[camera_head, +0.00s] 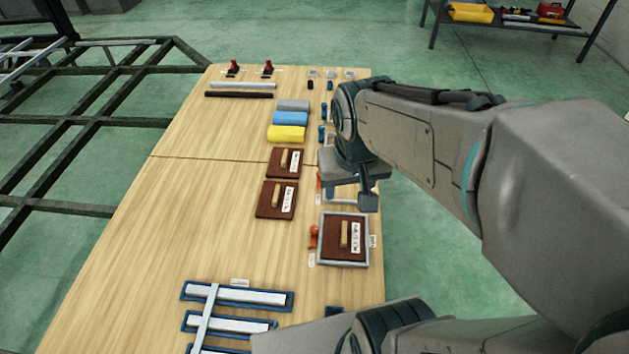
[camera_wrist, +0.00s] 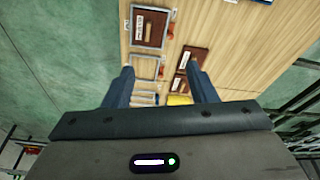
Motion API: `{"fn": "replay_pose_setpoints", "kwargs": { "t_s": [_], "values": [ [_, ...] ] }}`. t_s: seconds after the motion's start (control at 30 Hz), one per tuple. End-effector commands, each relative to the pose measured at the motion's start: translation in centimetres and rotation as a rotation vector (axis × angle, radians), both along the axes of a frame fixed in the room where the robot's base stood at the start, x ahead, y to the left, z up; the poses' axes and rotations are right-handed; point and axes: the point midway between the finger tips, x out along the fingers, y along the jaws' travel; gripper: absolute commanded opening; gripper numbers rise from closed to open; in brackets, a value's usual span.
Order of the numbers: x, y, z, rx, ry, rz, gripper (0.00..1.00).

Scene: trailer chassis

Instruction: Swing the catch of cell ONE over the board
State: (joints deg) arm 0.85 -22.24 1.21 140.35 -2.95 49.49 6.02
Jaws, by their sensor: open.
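A grey-framed cell (camera_head: 323,264) near the table's right edge has a brown board (camera_head: 330,241) with a wooden handle lying in it. An orange catch (camera_head: 314,233) stands at its left side, beside the frame; I cannot tell whether it overlaps the board. The cell's label is too small to read. In the wrist view this framed board (camera_wrist: 150,22) and its catch (camera_wrist: 170,31) are at the top. My gripper (camera_head: 366,202) is open and empty, above the cell behind, which it partly hides; its fingers (camera_wrist: 159,85) are apart. That cell (camera_wrist: 146,68) has no board.
Two loose brown boards (camera_head: 276,199) (camera_head: 285,162) lie left of the cells. Yellow (camera_head: 286,133), blue and grey blocks lie farther back. Blue trays (camera_head: 236,296) with white bars are at the front. The table's left side is clear. A dark metal chassis (camera_head: 60,120) stands at left.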

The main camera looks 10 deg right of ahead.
Motion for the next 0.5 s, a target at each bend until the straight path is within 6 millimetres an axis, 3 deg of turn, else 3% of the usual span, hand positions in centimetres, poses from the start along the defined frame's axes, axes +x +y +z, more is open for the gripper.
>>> {"fn": "replay_pose_setpoints", "kwargs": {
  "t_s": [0.2,0.5],
  "values": [
    [7.0,-0.6,-3.5,-0.069,0.081,-0.104,0.52],
    [15.2,-1.4,-10.1,-0.124,0.143,-0.255,0.52]
  ]
}}
